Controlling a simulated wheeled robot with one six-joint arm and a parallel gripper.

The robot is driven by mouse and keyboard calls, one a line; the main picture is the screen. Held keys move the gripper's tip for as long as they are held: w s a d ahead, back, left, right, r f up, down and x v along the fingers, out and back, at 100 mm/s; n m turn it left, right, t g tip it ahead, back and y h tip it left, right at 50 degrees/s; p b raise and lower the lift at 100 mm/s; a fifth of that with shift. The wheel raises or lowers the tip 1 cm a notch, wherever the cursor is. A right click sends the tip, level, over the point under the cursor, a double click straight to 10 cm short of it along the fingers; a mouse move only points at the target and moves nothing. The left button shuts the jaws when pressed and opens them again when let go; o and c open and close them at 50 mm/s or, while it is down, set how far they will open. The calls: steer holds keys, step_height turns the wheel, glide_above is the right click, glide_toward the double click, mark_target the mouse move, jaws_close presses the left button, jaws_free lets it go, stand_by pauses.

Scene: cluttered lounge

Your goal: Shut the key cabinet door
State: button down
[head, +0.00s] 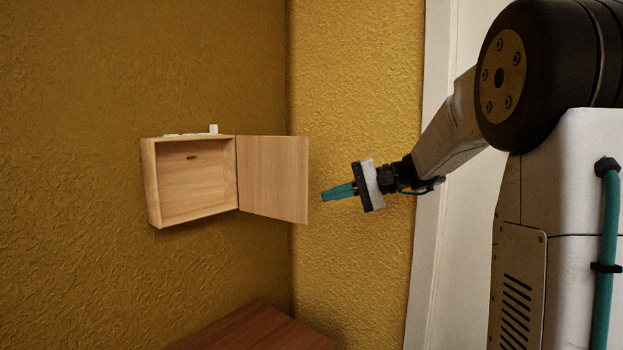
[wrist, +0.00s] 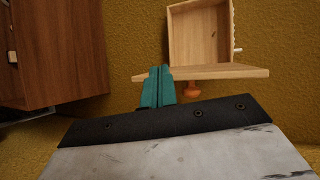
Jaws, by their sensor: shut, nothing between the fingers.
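The key cabinet (head: 150,185) is a small pale wooden box on the left wall in the head view. Its door (head: 272,180) stands wide open to the right, so the inside shows. My gripper (head: 324,196) has teal fingers, shut and empty, just right of the door's free edge in the head view. In the wrist view the cabinet (wrist: 200,35) is at the top, and the door (wrist: 225,72) shows nearly edge-on with an orange knob (wrist: 192,89) on its outer face. The fingertips (wrist: 160,70) overlap the door there; I cannot tell whether they touch.
A white item (head: 213,128) stands on top of the cabinet. A brown wooden piece of furniture (head: 260,330) is below, and also shows at the left in the wrist view (wrist: 65,50). A yellow textured wall (head: 350,80) is behind the gripper, with a white frame (head: 428,200) to the right.

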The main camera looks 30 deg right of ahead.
steer(key=w+d+r+m+t, duration=0.1)
steer(key=w+d+t, duration=0.1)
steer(key=d, duration=0.4)
steer(key=w+d+r+m+t, duration=0.1)
steer(key=w+d+t, duration=0.2)
steer(key=d, duration=0.4)
steer(key=w+a, duration=0.5)
steer(key=a, duration=0.5)
steer(key=shift+a, duration=0.3)
steer(key=shift+s, duration=0.15)
